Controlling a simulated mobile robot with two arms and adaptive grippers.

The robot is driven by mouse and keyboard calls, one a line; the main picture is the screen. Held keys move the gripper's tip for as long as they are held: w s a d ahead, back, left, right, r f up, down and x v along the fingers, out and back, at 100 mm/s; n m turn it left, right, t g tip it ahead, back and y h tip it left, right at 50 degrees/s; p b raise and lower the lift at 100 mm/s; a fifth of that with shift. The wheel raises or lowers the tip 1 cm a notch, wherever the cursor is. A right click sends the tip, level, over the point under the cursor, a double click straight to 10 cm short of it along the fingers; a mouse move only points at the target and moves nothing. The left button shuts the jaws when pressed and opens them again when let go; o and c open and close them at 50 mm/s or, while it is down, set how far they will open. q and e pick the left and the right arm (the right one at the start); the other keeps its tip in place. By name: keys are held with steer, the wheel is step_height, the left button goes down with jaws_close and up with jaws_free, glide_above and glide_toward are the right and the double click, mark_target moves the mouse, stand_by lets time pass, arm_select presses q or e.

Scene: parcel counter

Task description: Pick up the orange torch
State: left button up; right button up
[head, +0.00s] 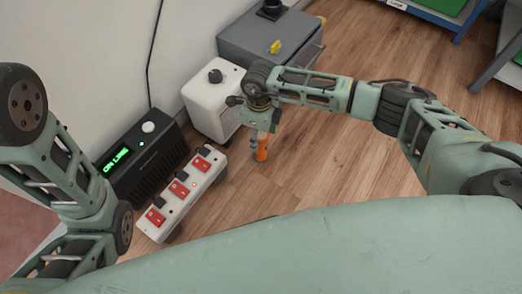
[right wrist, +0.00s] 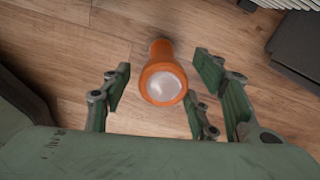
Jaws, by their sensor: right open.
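The orange torch (head: 262,152) stands upright on the wood-plank surface, just below my right gripper (head: 259,128) in the head view. Its upper end is partly hidden by the gripper there. In the right wrist view the torch (right wrist: 151,88) shows its pale round lens facing the camera. My right gripper (right wrist: 161,84) is open, with green fingers to the left and right of the torch. Gaps show between the fingers and the torch, and it is not gripped. My left arm shows at the left edge of the head view, but its gripper does not show.
Left of the torch lie a white power strip (head: 205,176) with red switches and a black box (head: 150,165) with a green display. A white box (head: 205,92) and a grey case (head: 250,42) stand behind. Bare wood (head: 330,140) lies to the right.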

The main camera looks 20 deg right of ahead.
steer(key=shift+f+b, duration=0.9)
steer(key=shift+f, duration=0.7)
steer(key=shift+c, duration=0.4)
steer(key=shift+s, duration=0.1)
jaws_close()
steer(key=shift+r, duration=0.1)
